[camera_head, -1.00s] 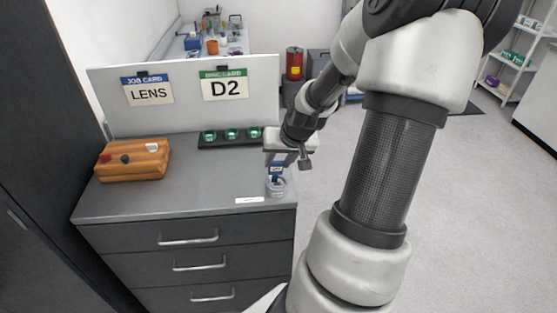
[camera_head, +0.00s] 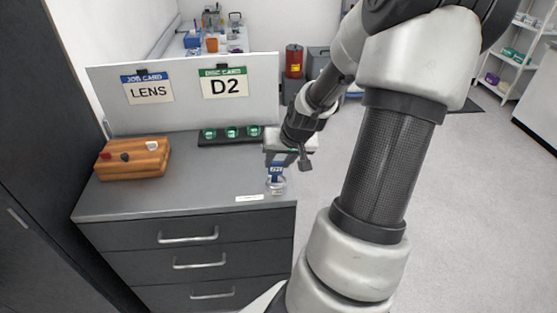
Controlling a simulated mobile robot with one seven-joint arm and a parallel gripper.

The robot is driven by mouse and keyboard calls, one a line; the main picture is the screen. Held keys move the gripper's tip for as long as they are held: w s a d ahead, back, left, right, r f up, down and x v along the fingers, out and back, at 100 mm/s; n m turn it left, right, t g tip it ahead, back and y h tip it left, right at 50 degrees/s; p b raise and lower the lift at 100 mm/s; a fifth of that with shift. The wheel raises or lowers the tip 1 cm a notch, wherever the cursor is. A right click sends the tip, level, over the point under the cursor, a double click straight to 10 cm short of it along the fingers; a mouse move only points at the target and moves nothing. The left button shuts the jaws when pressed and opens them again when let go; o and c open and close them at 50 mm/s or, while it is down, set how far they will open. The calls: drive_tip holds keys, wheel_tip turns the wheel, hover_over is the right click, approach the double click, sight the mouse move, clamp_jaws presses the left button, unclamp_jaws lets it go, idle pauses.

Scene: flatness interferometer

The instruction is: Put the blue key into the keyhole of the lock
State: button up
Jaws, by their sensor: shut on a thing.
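My gripper (camera_head: 276,165) is at the right end of the grey cabinet top, pointing down. It is shut on a small blue thing, which looks like the blue key (camera_head: 276,172). Directly below is a small, pale, clear-looking round thing (camera_head: 277,187) on the cabinet top, near its right edge. It may be the lock, but it is too small to tell. The lower end of the blue thing meets or overlaps it in the picture. I cannot tell whether they touch or whether the key is inside a keyhole.
An orange-brown wooden box (camera_head: 135,172) with knobs stands at the left on the cabinet top (camera_head: 190,195). A dark tray (camera_head: 212,142) with green round pieces lies at the back. A white label (camera_head: 249,198) lies near the front edge. A board with two cards (camera_head: 190,118) stands behind.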

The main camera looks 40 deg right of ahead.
drive_tip(key=shift+r+p, duration=0.35)
drive_tip(key=shift+p, duration=0.25)
idle(0.5)
drive_tip(key=shift+r+p, duration=2.4)
drive_tip(key=shift+p, duration=0.1)
